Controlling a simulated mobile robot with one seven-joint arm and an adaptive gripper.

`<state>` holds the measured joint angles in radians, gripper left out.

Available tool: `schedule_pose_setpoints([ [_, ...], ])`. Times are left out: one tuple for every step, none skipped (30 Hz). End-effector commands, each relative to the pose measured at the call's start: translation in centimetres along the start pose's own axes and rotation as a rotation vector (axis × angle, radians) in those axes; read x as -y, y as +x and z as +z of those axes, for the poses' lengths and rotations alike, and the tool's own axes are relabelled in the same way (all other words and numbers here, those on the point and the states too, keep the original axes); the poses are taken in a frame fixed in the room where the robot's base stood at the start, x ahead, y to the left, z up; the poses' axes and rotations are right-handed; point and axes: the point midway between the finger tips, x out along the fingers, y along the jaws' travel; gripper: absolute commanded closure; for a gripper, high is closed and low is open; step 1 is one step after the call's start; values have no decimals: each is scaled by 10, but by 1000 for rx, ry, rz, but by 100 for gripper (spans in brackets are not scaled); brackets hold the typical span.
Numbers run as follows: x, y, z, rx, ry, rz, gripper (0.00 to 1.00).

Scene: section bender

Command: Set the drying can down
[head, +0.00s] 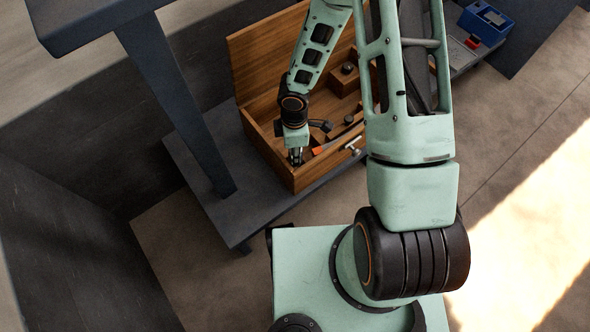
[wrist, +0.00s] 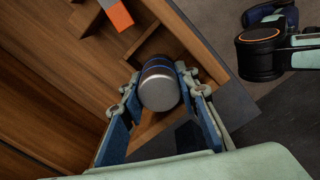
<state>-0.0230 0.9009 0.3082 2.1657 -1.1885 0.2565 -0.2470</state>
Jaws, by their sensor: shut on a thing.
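My gripper (wrist: 159,80) is shut on the drying can (wrist: 159,91), a dark cylinder with a pale metal end facing the wrist camera. One finger lies on each side of it. In the head view my gripper (head: 296,157) points down into the near-left corner of an open wooden chest (head: 268,147). The can is mostly hidden by my gripper there. In the wrist view the can is inside or just over the chest (wrist: 200,45), close to its wall. I cannot tell whether it touches the floor of the chest.
An orange and grey block (wrist: 117,14) lies in the chest near the can. Wooden dividers and small dark items fill its right part. The chest stands on a grey bench (head: 213,187) beside a dark post (head: 175,95). A blue box (head: 486,20) stands at the far right.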

Motion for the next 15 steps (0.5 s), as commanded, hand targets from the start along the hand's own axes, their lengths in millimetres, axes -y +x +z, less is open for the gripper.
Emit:
schedule_pose_setpoints([
  [1,21,0,0,-3,-3,100],
  [1,27,0,1,-3,-2,100],
  [1,36,0,1,-2,-2,100],
  [0,42,0,1,-2,-1,100],
  [0,46,0,0,-2,-1,100],
  [0,51,0,0,-2,0,100],
  [0,54,0,1,-2,0,100],
  [0,57,0,1,0,0,100],
  [0,59,0,0,1,0,100],
  [0,60,0,0,1,0,100],
  [0,61,0,0,0,0,100],
  [0,64,0,0,0,1,100],
  [0,66,0,-1,-1,0,100],
  [0,70,0,-1,0,0,100],
  [0,76,0,0,0,0,100],
])
